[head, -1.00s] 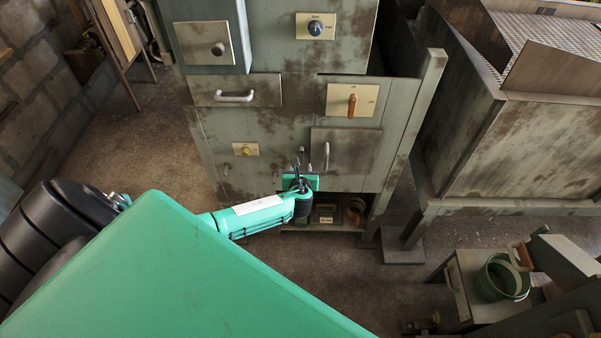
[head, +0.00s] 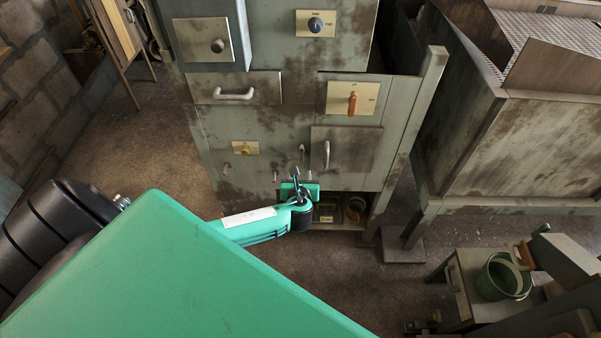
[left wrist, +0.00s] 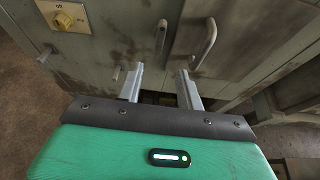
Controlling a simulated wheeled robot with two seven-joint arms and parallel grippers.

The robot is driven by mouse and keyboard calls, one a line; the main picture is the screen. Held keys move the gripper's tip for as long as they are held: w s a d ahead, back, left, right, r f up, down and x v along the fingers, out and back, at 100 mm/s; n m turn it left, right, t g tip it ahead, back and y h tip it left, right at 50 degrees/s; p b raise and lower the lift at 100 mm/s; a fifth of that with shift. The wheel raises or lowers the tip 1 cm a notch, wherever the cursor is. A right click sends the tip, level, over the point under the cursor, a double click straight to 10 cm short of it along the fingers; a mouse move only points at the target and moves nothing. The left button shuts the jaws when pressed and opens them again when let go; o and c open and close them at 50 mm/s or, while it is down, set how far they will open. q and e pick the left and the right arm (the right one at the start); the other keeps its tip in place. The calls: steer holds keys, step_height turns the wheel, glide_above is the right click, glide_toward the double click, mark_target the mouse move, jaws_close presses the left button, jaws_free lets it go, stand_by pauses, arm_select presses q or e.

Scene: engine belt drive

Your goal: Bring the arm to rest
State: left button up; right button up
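My left arm comes in from the left in the head view. Its gripper (head: 297,178) is in front of the lower part of a worn grey-green cabinet (head: 225,125). In the left wrist view the two fingers of the left gripper (left wrist: 161,84) stand apart with nothing between them, so it is open and empty. They point toward the cabinet front, below two metal handles (left wrist: 204,42). I cannot tell the exact gap to the cabinet. My right gripper is not in view.
A low open compartment (head: 326,212) is beside my gripper. A green bucket (head: 503,277) stands at the lower right. Floor (head: 150,145) is clear at left.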

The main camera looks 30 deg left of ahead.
arm_select(q)
steer(key=s+f+n+g+h, duration=0.25)
steer(key=s+f+n, duration=0.35)
steer(key=s+f, duration=0.5)
steer(key=s+f+n+g+h, duration=0.1)
steer(key=s+f+n+g, duration=0.4)
steer(key=f, duration=1.1)
steer(key=s+d+f+n+g+h, duration=0.1)
steer(key=s+d+f+n, duration=0.2)
steer(key=s, duration=0.8)
steer(key=s+d+f+n+g+h, duration=0.1)
steer(key=s+d+f+n, duration=0.2)
steer(key=s+f+n, duration=0.3)
steer(key=s+d+f+n+g+h, duration=0.1)
steer(key=s+d+f+n, duration=0.2)
steer(key=s, duration=1.4)
step_height(320, 180, down, 3)
steer(key=n, duration=0.4)
steer(key=shift+r+h, duration=0.2)
steer(key=shift+h, duration=0.15)
